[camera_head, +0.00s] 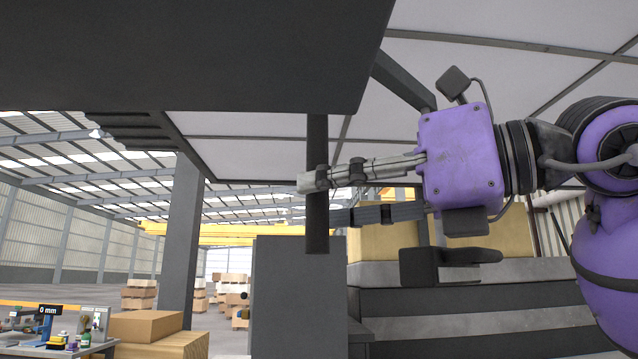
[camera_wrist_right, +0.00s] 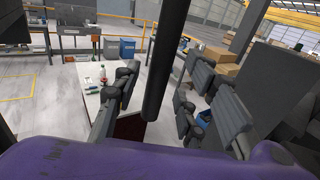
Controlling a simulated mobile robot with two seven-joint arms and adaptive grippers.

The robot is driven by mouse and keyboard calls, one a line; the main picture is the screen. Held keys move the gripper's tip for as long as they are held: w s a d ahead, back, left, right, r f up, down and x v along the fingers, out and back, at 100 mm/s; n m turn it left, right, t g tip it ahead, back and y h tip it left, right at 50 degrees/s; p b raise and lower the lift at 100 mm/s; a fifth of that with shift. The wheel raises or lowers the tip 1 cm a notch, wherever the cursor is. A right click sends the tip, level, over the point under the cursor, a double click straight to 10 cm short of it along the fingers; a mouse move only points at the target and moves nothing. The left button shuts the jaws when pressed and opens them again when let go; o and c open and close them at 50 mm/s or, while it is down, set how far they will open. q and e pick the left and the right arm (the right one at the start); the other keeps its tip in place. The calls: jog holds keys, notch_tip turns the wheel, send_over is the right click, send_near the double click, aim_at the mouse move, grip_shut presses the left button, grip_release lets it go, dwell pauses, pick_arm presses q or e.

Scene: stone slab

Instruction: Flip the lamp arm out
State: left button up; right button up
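A dark upright bar (camera_head: 317,222), which looks like the lamp arm, hangs from the edge of a large dark panel (camera_head: 190,50) overhead in the head view. My right gripper (camera_head: 324,198) reaches in from the right at the bar's lower half. One finger crosses in front of the bar; the other's tip is at its right edge, seemingly behind it. In the right wrist view the bar (camera_wrist_right: 165,55) runs down between the fingers of the gripper (camera_wrist_right: 162,105), which are spread with gaps on both sides. Contact is not visible. My left gripper is out of view.
A grey post (camera_head: 181,240) stands to the left and a grey cabinet-like block (camera_head: 298,295) is below the bar. Stacked slabs (camera_head: 470,305) lie behind the right gripper. A bench with tools (camera_head: 55,345) and boxes (camera_head: 150,326) are at lower left.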

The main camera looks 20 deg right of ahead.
jog(key=shift+x, duration=1.15)
grip_shut()
